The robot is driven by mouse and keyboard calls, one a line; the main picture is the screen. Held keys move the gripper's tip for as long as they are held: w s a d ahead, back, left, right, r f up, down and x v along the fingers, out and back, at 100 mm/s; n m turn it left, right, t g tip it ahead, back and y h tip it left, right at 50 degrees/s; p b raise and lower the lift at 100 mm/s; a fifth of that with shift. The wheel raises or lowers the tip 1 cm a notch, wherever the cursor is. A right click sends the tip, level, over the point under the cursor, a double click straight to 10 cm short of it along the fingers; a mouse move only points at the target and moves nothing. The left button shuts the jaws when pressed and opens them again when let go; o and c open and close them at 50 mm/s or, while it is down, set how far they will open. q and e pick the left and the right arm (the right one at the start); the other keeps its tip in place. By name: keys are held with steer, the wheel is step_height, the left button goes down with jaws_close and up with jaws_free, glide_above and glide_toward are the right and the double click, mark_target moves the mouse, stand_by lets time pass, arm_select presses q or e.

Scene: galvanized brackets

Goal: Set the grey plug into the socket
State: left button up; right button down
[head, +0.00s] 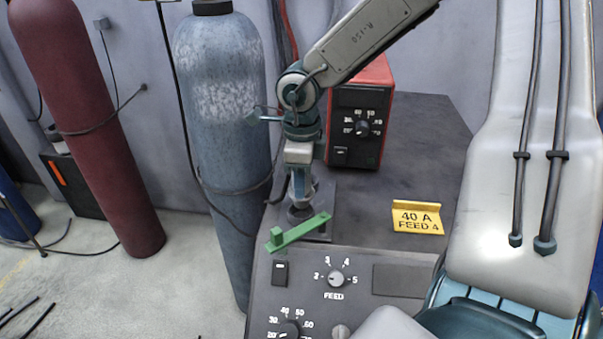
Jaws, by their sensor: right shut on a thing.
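My left gripper is not in view.
A green bar (302,231) crosses just in front of the plug. A red control box (360,115) stands behind, right of the gripper. A yellow "40 A FEED 4" sign (417,217) stands farther right. A blue-grey gas cylinder (222,130) is close on the left. Machine top between is clear.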

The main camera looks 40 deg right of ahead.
stand_by(0.4)
steer(key=shift+b, duration=0.3)
steer(key=shift+b, duration=0.4)
stand_by(0.5)
steer(key=shift+f, duration=0.1)
steer(key=shift+f+b, duration=1.9)
steer(key=shift+b, duration=0.45)
steer(key=c, duration=1)
jaws_free()
steer(key=shift+r, duration=0.1)
steer(key=shift+o, duration=0.2)
